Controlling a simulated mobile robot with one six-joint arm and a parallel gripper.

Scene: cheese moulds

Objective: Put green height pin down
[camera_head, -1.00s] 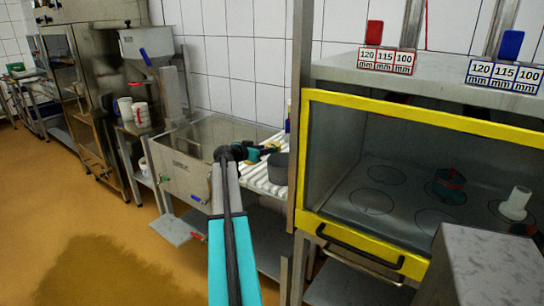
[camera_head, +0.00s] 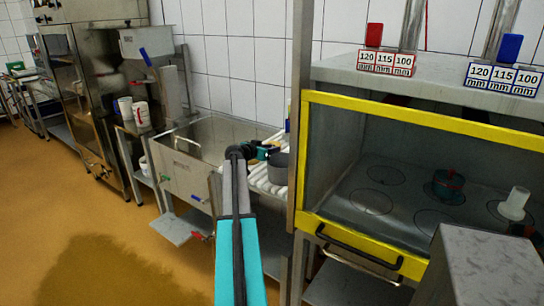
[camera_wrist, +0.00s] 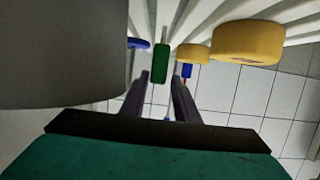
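The green height pin (camera_wrist: 161,63) shows in the wrist view between the tips of my gripper's two fingers (camera_wrist: 162,80), against the white slatted rack. The fingers are slightly apart with the pin between them. I cannot tell whether they press on it or whether it rests on the slats. In the head view my teal gripper (camera_head: 266,151) is over the rack (camera_head: 262,184), just behind a grey round mould (camera_head: 279,169). The pin cannot be made out there.
In the wrist view, the large grey mould (camera_wrist: 60,55) is close on the left. Yellow rounds (camera_wrist: 248,43) and blue pieces (camera_wrist: 138,43) are near the pin. A steel sink (camera_head: 190,170) is left of the rack. A yellow-framed cabinet (camera_head: 400,116) stands to the right.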

